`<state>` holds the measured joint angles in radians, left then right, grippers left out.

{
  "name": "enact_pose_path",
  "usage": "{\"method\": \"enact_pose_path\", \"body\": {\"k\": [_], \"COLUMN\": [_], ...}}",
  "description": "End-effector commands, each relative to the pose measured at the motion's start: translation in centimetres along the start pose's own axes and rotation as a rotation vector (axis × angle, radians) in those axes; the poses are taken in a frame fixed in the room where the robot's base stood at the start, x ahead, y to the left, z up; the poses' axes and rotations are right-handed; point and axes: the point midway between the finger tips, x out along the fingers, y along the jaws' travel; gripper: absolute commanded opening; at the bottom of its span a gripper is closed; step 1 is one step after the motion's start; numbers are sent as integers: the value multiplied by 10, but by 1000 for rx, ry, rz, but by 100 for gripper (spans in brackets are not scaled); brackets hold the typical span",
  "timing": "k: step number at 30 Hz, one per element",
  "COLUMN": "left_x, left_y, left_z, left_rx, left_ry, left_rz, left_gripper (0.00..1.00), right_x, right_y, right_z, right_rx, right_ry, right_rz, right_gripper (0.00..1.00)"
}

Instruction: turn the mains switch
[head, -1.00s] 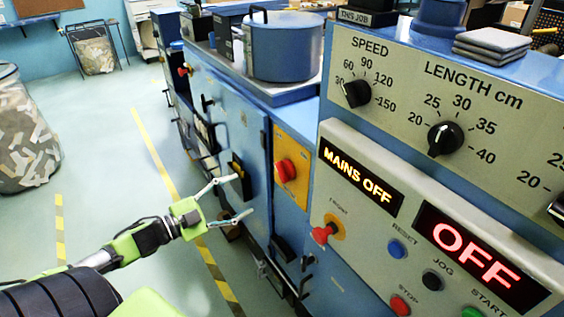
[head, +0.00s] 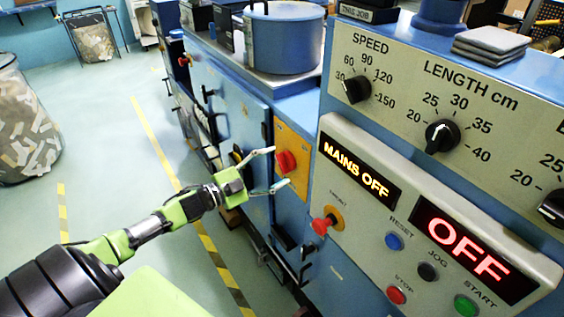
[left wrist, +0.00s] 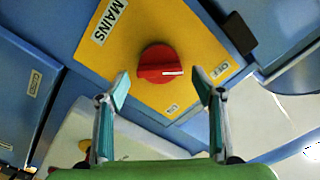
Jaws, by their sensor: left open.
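The mains switch is a red rotary knob (head: 286,162) on a yellow plate (head: 293,141) on the blue machine's side. In the left wrist view the red knob (left wrist: 160,64) has a white pointer mark aimed right, toward the "OFF" label (left wrist: 219,70). A "MAINS" label (left wrist: 110,22) is on the plate. My left gripper (head: 277,171) is open in front of the knob; in the left wrist view its fingertips (left wrist: 163,92) are spread to either side, just short of the knob. Contact is not visible. The display reads "MAINS OFF" (head: 356,170). My right gripper is not in view.
The control panel (head: 440,75) juts out to the right, with a red emergency knob (head: 325,222), several buttons and an "OFF" display (head: 465,250). A blue pot (head: 285,40) stands on the machine. Free floor (head: 110,140) lies left, with a waste bin (head: 25,125).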

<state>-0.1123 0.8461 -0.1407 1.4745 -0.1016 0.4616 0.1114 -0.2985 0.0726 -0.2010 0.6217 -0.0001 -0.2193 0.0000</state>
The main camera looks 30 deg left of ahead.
Motion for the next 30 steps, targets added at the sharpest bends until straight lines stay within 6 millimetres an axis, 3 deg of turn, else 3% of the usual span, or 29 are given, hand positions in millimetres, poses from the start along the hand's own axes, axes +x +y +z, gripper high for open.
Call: {"method": "enact_pose_path", "body": {"k": [9, 20, 24, 30], "left_x": [27, 30, 30, 30], "left_y": [0, 0, 0, 0], "left_z": [-1, 0, 0, 0], "left_rx": [0, -1, 0, 2], "left_ry": [1, 0, 0, 0], "left_rz": [0, 0, 0, 0], "left_gripper": [61, 61, 25, 23], "right_x": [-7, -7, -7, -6], "right_y": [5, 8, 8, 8], "right_z": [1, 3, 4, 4], "right_rx": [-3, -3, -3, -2], "right_ry": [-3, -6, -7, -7], "right_rz": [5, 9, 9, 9], "right_gripper": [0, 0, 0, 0]}}
